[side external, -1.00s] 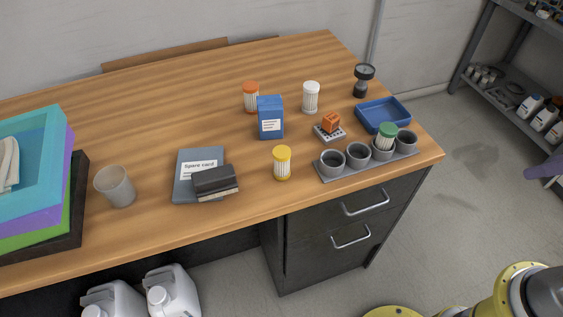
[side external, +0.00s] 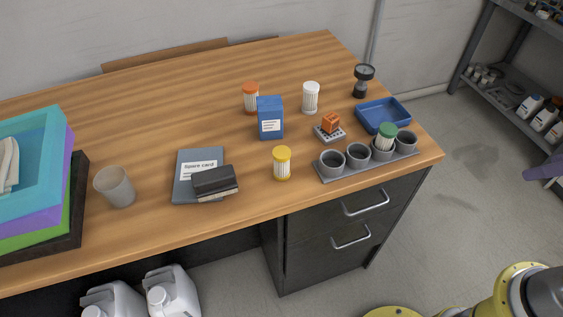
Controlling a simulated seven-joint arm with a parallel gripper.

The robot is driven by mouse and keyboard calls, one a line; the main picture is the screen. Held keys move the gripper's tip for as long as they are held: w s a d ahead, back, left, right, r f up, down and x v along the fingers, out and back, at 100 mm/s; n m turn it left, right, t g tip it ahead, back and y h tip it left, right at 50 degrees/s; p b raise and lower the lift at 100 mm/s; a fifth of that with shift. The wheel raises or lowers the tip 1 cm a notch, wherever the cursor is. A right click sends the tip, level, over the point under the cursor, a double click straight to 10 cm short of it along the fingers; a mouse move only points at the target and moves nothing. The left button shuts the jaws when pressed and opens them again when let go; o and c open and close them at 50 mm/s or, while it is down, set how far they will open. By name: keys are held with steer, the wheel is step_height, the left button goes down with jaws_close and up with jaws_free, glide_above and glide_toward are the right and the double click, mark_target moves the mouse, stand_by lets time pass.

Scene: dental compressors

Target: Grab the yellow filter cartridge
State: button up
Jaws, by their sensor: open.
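The yellow filter cartridge (side external: 282,163) stands upright on the wooden table, near its front edge. It has a yellow cap, a white pleated body and a yellow base. Nothing touches it. My gripper is not in view; only yellow and grey parts of my arm show at the bottom right, away from the table.
A blue box (side external: 270,118) stands behind the cartridge, with an orange-capped cartridge (side external: 250,98) and a white cartridge (side external: 311,98) farther back. A cup rack (side external: 330,177) holding a green-capped cartridge (side external: 386,137) is to the right.

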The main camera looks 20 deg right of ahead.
steer(key=w+a+r+n+y, duration=0.2)
steer(key=w+a+r+n, duration=0.3)
steer(key=w, duration=0.3)
steer(key=w+a+r+n+y, duration=0.1)
steer(key=w+a+r+n, duration=0.2)
steer(key=w+r+n, duration=0.3)
steer(key=n+g+y, duration=0.1)
steer(key=n+g, duration=0.5)
steer(key=n, duration=0.1)
glide_above(274, 171)
steer(key=d, duration=0.3)
steer(key=f, duration=2.6)
steer(key=shift+s+a+f, duration=0.1)
steer(key=shift+a+f, duration=0.1)
steer(key=shift+f, duration=0.15)
steer(key=shift+y, duration=0.3)
steer(key=shift+x, duration=2.9)
steer(key=shift+d, duration=0.15)
jaws_close()
